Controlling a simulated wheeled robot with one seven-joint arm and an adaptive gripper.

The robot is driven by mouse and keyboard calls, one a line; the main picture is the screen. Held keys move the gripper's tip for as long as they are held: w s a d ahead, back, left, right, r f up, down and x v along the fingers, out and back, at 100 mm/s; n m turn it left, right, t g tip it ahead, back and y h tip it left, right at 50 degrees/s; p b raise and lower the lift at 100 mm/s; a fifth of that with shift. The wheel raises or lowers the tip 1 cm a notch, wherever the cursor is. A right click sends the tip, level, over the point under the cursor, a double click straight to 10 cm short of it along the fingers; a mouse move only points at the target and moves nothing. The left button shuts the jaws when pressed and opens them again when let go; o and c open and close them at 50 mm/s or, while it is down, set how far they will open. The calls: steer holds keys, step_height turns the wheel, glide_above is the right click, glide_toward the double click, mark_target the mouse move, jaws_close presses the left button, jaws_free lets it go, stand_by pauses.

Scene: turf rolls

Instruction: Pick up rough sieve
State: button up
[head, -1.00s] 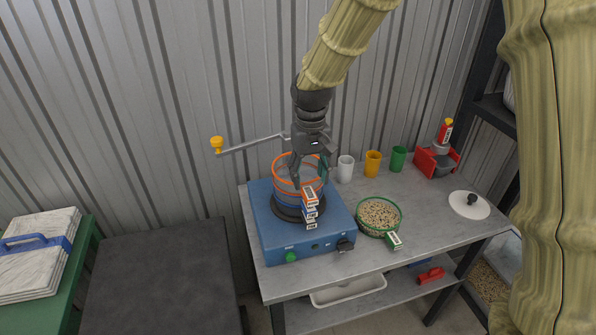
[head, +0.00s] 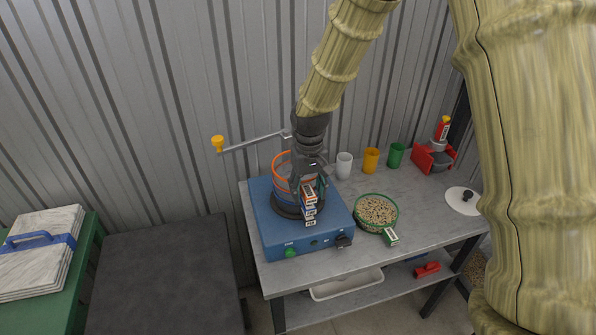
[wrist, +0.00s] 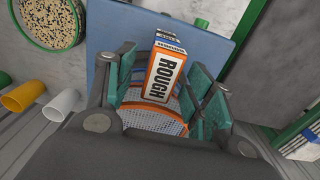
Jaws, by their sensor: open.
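The rough sieve (head: 281,160) has an orange rim and tops a stack of sieves on the blue shaker (head: 270,236). Its orange-edged tag, reading ROUGH (wrist: 163,76), stands between my finger pads in the wrist view. My gripper (head: 309,188) points down at the front right of the stack, around the tag. Its teal pads are apart, with gaps visible on both sides of the tag. Orange rim and mesh show below the tag in the wrist view. My gripper hides part of the sieve in the head view.
A green-rimmed sieve of grains (head: 377,212) sits right of the shaker on the grey table (head: 420,225). White, orange (head: 371,161) and green cups stand behind it. A crank arm with a yellow knob (head: 217,143) extends left. A white lid (head: 463,201) lies at right.

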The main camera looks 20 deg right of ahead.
jaws_close()
steer(key=shift+r, duration=0.15)
